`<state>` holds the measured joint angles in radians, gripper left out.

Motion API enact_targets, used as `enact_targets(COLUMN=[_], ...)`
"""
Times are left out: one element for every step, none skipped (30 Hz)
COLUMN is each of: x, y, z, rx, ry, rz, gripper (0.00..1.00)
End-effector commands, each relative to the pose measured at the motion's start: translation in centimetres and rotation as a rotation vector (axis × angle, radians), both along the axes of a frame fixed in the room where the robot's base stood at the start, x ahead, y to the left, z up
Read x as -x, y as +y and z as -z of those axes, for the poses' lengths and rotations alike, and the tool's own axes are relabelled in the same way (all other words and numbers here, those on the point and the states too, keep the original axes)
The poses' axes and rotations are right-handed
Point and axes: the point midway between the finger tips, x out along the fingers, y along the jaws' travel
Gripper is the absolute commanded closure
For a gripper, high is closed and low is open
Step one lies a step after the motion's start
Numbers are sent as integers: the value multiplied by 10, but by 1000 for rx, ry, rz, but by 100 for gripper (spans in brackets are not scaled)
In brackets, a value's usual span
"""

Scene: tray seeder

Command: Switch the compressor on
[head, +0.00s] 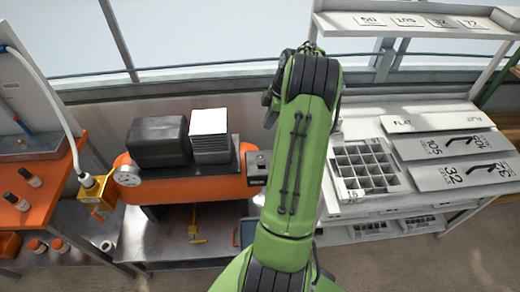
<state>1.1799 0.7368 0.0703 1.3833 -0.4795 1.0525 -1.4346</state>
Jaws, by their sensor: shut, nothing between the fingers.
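The compressor (190,190) is an orange horizontal tank at centre left in the head view. A black block (157,141) and a light finned block (209,135) sit on top of it. A round gauge (128,175) is at its left end. A small dark grey box (257,168) with a label is at its right end, close beside my green arm. I cannot make out the switch position on it. My arm reaches up the middle of the picture, and its links hide my gripper.
An orange bench (30,215) with small bottles is at the left. A yellow fitting (96,188) with a white hose stands beside the gauge. At the right, a white bench holds a compartment tray (347,197) and grey numbered plates (465,174). A window rail runs behind.

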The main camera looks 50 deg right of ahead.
Motion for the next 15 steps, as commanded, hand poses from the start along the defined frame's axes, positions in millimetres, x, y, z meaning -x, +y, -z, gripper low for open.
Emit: enact_targets(x=[0, 0, 0, 0, -1, -1, -2, -3, -4, -6, -7, -9, -10, -12, -14], y=[0, 0, 0, 1, 1, 2, 3, 4, 5, 7, 8, 10, 11, 12, 14], z=[0, 0, 0, 1, 2, 5, 8, 13, 20, 26, 32, 40, 47, 54, 62], rx=[0, 0, 0, -1, -1, -2, -3, -4, -5, -4, -6, -6, -5, -6, -5], ry=[0, 0, 0, 1, 1, 2, 1, 2, 3, 3, 4, 4, 3, 4, 3], rz=[1, 1, 1, 1, 2, 1, 1, 1, 0, 0, 0, 1, 0, 0, 1], gripper=[100, 100, 100, 100, 100, 100, 100, 100, 100, 100, 100, 100, 100, 100, 100])
